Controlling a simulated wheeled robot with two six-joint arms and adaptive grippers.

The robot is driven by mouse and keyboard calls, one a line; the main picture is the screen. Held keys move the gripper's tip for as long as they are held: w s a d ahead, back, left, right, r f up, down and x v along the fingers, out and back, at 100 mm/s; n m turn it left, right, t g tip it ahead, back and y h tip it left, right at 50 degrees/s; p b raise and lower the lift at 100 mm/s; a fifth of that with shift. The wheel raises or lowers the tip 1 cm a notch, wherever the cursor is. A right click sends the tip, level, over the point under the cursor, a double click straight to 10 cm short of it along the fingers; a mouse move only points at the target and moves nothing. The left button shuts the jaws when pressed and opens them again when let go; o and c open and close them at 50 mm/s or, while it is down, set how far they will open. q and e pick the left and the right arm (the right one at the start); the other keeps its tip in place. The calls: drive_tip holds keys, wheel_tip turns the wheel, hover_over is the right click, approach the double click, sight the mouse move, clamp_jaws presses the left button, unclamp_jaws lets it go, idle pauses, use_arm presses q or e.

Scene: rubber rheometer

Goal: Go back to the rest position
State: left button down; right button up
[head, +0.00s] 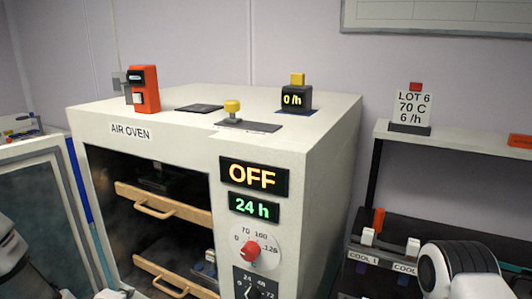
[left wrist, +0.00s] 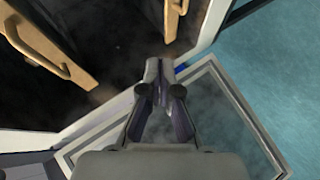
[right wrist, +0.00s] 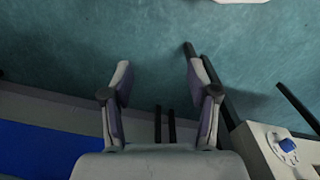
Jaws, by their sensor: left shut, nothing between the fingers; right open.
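The air oven (head: 330,150) stands in the middle of the head view, with its left front open and two pull-out shelves (head: 165,205) inside. My left gripper (left wrist: 158,75) is shut and empty in the left wrist view. It shows over the grey-framed glass door (left wrist: 235,110), with the shelf handles (left wrist: 35,45) farther up and left. My right gripper (right wrist: 158,75) is open and empty in the right wrist view, with the blue-green floor behind it. In the head view, only parts of my arms show at the lower corners, and the right fingertips are hidden.
The open oven door (head: 50,220) stands at the left. An orange device (head: 145,88), a yellow knob (head: 232,107) and a "0/h" display (head: 296,99) sit on the oven top. A cooling rack (head: 455,140) with a lot sign (head: 412,108) stands at the right.

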use_arm(q)
drive_tip(key=s+d+f+m+g+h+p, duration=0.15)
drive_tip(key=s+d+f+m+g, duration=0.35)
drive_tip(key=s+f, duration=0.55)
drive_tip(key=s+d+f+m+g, duration=0.2)
drive_tip(key=s+f+m, duration=0.1)
drive_tip(key=s, duration=0.3)
drive_tip(key=s+d+f+m+g+p, duration=0.1)
drive_tip(key=s+d+f+m+g, duration=0.1)
drive_tip(key=s, duration=0.5)
drive_tip(key=s+d+f+m+g, duration=0.2)
drive_tip(key=s+f+m+g, duration=0.1)
drive_tip(key=s+f+m, duration=0.1)
drive_tip(key=shift+s+d+m+h, duration=0.3)
drive_tip(key=shift+s+m, duration=0.3)
drive_tip(key=shift+s, duration=0.55)
drive_tip(key=shift+a+f, duration=0.1)
